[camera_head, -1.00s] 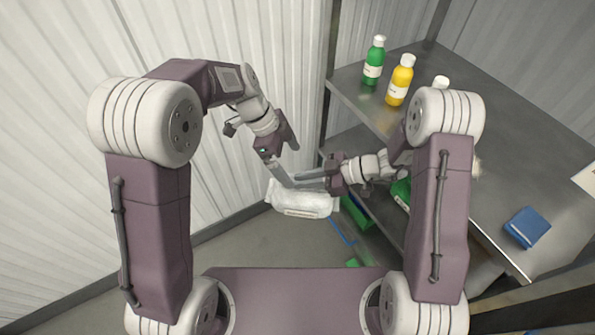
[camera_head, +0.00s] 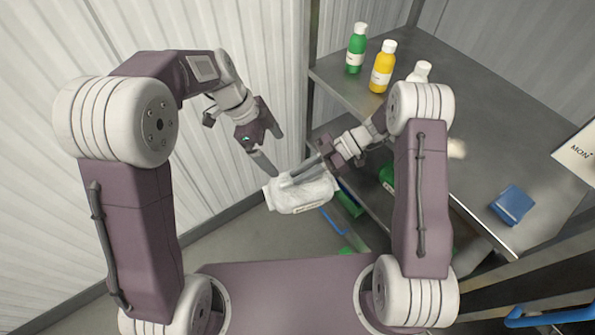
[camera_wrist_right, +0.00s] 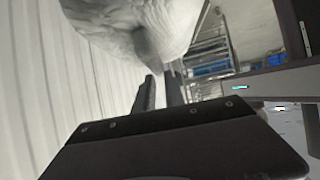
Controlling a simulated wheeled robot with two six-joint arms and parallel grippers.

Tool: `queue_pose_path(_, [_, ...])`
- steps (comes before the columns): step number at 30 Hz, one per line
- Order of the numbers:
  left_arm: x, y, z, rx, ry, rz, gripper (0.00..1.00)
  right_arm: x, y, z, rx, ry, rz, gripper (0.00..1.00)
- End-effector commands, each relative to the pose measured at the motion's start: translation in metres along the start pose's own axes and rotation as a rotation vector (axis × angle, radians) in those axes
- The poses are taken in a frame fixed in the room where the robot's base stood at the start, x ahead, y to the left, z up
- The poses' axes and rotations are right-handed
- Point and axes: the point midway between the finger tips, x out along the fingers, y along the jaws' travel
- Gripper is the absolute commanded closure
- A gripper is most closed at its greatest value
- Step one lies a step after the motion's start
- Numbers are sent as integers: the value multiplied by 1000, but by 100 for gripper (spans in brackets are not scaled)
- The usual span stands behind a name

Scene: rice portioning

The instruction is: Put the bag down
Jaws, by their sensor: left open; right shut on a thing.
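A white bag (camera_head: 308,197) with a small printed label hangs in the air in the middle of the head view. My right gripper (camera_head: 288,181) is shut on its upper part, coming from the right. The bag also fills the top of the right wrist view (camera_wrist_right: 130,28), just past the dark fingers (camera_wrist_right: 160,92). My left gripper (camera_head: 277,155) is open and empty above and left of the bag. Its lower fingertip appears close to the bag's top edge; I cannot tell whether it touches.
A metal shelf unit (camera_head: 470,150) stands at the right. On its top are a green bottle (camera_head: 356,50), a yellow bottle (camera_head: 382,70), a white-capped bottle (camera_head: 420,72) and a blue item (camera_head: 513,205). Green items sit lower down. A corrugated wall (camera_head: 60,60) is at the left.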

Motion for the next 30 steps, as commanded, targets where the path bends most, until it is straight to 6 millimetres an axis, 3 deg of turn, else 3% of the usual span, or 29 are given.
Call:
queue_pose_path(4, [8, -11, 6, -181, -7, -74, 0, 0, 0, -1, 0, 4, 2, 100])
queue_pose_path(8, [25, 2, 1, -385, -5, -155, 0, 0, 0, -2, 0, 4, 3, 100])
queue_pose_path(12, [30, 22, -15, -379, -3, -156, 0, 0, 0, -2, 0, 5, 3, 100])
queue_pose_path(19, [40, 21, -19, -367, 0, -153, 0, 0, 1, -2, 0, 5, 4, 100])
queue_pose_path(30, [120, 10, -16, -365, -3, -150, 0, 0, 1, -2, 0, 5, 4, 100])
